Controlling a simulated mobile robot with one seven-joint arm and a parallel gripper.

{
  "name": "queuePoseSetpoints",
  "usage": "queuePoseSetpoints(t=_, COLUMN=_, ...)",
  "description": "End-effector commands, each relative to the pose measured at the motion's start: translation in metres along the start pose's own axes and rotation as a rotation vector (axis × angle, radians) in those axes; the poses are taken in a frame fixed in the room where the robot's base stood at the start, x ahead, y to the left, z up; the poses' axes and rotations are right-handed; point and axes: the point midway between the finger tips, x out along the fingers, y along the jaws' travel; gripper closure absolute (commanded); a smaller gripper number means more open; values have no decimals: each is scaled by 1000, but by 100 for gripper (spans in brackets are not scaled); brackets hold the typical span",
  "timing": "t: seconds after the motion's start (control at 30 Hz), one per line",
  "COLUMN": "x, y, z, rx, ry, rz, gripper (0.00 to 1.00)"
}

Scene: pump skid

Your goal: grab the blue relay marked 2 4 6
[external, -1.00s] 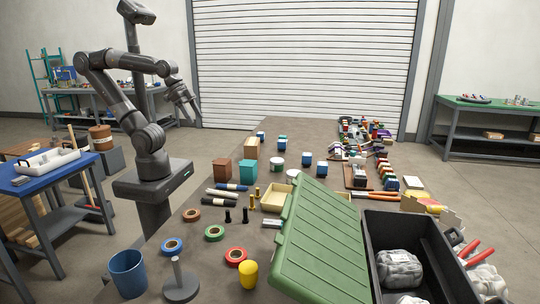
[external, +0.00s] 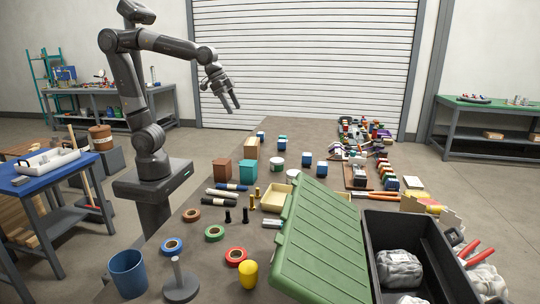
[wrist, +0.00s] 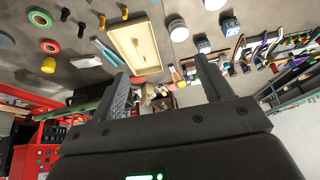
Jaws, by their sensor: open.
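My gripper (external: 232,106) is open and empty, raised in the air above the far left part of the table. Its two spread fingers show in the wrist view (wrist: 161,70). Several small blue-and-white blocks that look like relays stand on the table: one at the far left (external: 261,136), one beside it (external: 282,143), one in the middle (external: 307,158) and one just right of that (external: 322,168). Two blue blocks show in the wrist view, one nearer (wrist: 203,46) and one farther right (wrist: 230,24). Their markings are too small to read, so I cannot tell which says 2 4 6.
A brown box (external: 221,169), a teal box (external: 248,170) and a tan box (external: 250,148) stand on the left side of the table. A cream tray (external: 275,200) and an open green-lidded case (external: 322,245) lie nearer. Cluttered parts line the right edge.

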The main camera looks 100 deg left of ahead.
Motion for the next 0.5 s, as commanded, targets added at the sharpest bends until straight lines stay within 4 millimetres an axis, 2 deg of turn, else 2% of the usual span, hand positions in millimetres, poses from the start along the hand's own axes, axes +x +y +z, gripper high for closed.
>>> queuePoseSetpoints(t=0.03, x=10, y=-5, z=-16, rx=-3, ry=-8, rz=-2, gripper=28)
queuePoseSetpoints(t=0.2, x=44, y=-21, z=-66, rx=-4, ry=-20, rz=-4, gripper=28)
queuePoseSetpoints(t=0.37, x=85, y=-40, z=-109, rx=-5, ry=-31, rz=-4, gripper=28)
queuePoseSetpoints(t=0.5, x=125, y=-57, z=-141, rx=-7, ry=-39, rz=-3, gripper=28)
